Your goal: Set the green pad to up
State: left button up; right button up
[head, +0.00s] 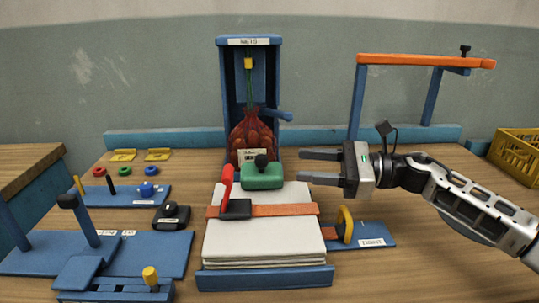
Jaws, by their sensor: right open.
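A green pad (263,179) with a black knob (261,161) on top sits at the far edge of a stack of pale sacks (262,238), in the middle of the bench. My right gripper (302,167) is just right of the green pad, its two fingers pointing left toward it. The gripper is open, with nothing between the fingers, and appears apart from the pad. My left gripper is out of view.
A blue stand (228,75) with a red net bag (251,135) rises behind the pad. A red lever (227,186) stands left of it, on an orange strap (285,210). An orange-topped frame (415,61) stands back right. Blue fixtures (150,250) fill the left.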

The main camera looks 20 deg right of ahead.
aim_at(270, 173)
jog(key=p+x, duration=0.2)
jog(key=x, duration=0.6)
jog(key=shift+w+a, duration=0.1)
jog(key=shift+w, duration=0.05)
grip_shut()
